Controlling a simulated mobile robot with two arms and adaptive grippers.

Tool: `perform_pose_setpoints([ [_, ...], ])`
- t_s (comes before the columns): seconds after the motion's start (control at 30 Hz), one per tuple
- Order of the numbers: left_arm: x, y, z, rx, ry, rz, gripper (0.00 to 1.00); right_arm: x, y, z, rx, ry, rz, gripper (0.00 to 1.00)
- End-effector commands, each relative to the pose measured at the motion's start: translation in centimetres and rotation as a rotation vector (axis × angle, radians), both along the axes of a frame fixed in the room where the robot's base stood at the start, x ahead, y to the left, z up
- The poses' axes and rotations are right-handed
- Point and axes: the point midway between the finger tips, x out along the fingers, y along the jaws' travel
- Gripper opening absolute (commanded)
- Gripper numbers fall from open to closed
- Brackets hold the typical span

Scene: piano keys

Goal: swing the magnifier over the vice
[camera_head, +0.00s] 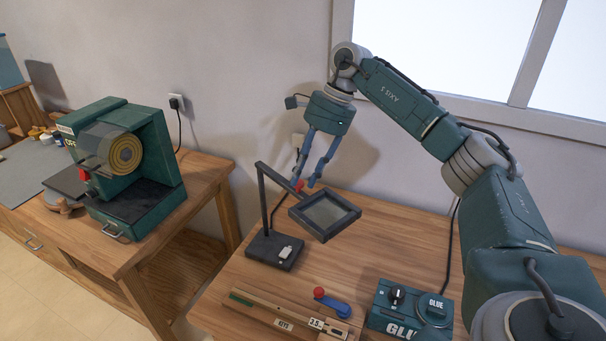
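The magnifier (325,214) is a square dark-framed lens on a jointed arm, rising from a dark base (274,249) on the right-hand bench. A small red knob (299,186) sits on its arm, beside the frame. My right gripper (306,182) reaches down from above with its two blue fingers apart. The fingertips are right at the red knob; whether they touch it, I cannot tell. A wooden fixture (262,304) labelled KEYS, with a blue red-knobbed lever (333,304), stands in front; it may be the vice. The lens hangs behind it. My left gripper is not in view.
A green GLUE unit (410,309) stands at the bench's front right. A green machine with a round yellow disc (124,153) stands on the left bench (206,171). A gap separates the benches. The wall and window (440,45) are behind my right arm.

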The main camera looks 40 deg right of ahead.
Motion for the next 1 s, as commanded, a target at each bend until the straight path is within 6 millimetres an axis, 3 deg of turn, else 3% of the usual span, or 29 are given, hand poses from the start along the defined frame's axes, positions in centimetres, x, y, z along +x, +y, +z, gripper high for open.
perform_pose_setpoints([
  [0.5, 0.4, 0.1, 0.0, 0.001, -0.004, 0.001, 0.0, -1.0, -3.6, 9.2, 0.003, -0.005, -0.003, 0.29],
  [0.7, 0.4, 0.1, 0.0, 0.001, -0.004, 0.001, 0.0, -1.2, -4.2, 10.5, 0.0, -0.003, -0.001, 0.29],
  [1.0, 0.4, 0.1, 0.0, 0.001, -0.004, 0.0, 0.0, -1.3, -4.3, 10.6, 0.0, -0.002, -0.001, 0.29],
])
